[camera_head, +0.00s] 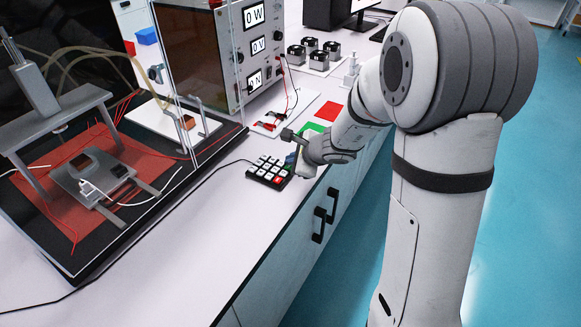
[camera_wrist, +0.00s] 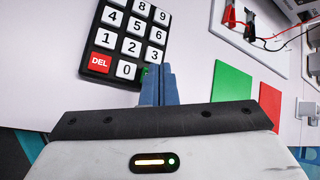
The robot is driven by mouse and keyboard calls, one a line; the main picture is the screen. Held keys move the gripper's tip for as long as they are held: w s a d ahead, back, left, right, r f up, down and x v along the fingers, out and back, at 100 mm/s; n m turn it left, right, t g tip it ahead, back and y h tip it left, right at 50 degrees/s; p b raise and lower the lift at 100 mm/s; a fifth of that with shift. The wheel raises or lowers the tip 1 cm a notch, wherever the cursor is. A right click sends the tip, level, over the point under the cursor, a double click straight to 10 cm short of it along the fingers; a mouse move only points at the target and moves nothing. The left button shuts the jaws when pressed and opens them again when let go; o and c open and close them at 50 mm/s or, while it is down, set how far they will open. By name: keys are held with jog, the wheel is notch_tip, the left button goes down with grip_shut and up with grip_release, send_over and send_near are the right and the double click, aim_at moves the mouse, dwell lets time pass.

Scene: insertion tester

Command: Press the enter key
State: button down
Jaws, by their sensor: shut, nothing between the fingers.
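The black keypad (camera_head: 268,171) lies on the white bench near its front edge. In the wrist view the keypad (camera_wrist: 130,42) shows white number keys and a red DEL key (camera_wrist: 100,62) at its lower left. A small green sliver (camera_wrist: 145,71), probably the enter key, shows at the keypad's lower right corner, mostly hidden by my fingers. My gripper (camera_wrist: 161,70) has its blue fingers together and empty, with the tips at that corner in the picture. In the head view my gripper (camera_head: 291,160) is just right of the keypad. I cannot tell whether the tips touch it.
Green (camera_wrist: 232,82) and red (camera_wrist: 270,102) squares lie on the bench right of my fingers. A board with red and black clips (camera_head: 268,124) lies beyond the keypad. A glass-walled test rig (camera_head: 190,75) stands to the left.

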jog(key=shift+f+b, duration=0.35)
jog(key=shift+b, duration=0.15)
dwell(0.3)
dwell(0.4)
jog(key=shift+r+p, duration=0.55)
jog(key=shift+r, duration=0.25)
jog(key=shift+r+p, duration=2)
jog(key=shift+r, duration=0.5)
